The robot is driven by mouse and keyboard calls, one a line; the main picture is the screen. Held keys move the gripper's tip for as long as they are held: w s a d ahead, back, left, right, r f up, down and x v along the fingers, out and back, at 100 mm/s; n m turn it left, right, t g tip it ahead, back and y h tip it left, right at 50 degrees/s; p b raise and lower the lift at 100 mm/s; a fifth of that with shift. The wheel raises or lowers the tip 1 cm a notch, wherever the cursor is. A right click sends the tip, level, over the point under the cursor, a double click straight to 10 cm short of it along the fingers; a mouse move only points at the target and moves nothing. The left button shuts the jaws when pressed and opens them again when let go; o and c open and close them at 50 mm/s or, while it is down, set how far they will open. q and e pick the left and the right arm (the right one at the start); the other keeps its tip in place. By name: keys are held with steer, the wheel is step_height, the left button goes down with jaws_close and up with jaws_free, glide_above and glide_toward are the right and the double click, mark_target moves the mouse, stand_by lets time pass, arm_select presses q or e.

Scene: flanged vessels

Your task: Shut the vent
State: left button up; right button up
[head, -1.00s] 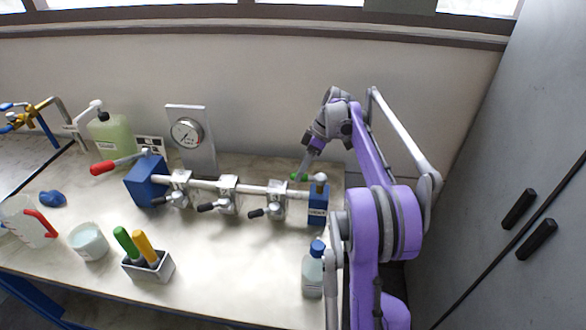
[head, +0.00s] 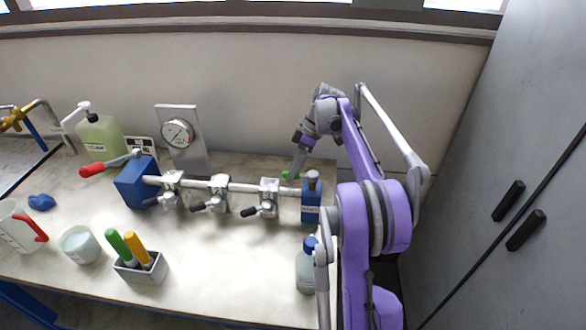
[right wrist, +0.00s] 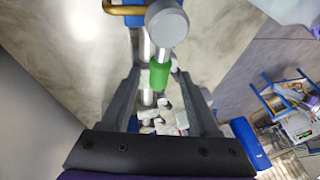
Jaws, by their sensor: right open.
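Whether either finger touches the handle I cannot tell. The left gripper is out of view.
Several clamps with black-tipped levers (head: 219,196) line the pipe. A red-handled lever (head: 92,170) is on the left blue block (head: 135,184). A gauge (head: 178,133) stands behind. A blue-capped bottle (head: 307,270) stands close to my right arm.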

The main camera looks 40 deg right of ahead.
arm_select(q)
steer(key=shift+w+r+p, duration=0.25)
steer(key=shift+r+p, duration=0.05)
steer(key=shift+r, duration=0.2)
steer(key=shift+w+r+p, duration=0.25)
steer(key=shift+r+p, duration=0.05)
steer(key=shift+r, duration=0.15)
arm_select(e)
steer(key=v, duration=1.1)
steer(key=shift+a+f, duration=0.1)
steer(key=shift+a, duration=0.05)
steer(key=s+a+f+m+t+h, duration=0.1)
steer(key=s+a+f+m+h, duration=0.1)
steer(key=a, duration=0.9)
steer(key=s+a+f+m+h, duration=0.2)
steer(key=s+a, duration=0.1)
steer(key=a, duration=0.7)
steer(key=s+a+f+m+t+h, duration=0.1)
steer(key=s+a+f+m+t, duration=0.2)
steer(key=s+a+f, duration=0.9)
steer(key=shift+s+m+t, duration=0.3)
steer(key=shift+s+m, duration=0.1)
steer(key=shift+s, duration=0.3)
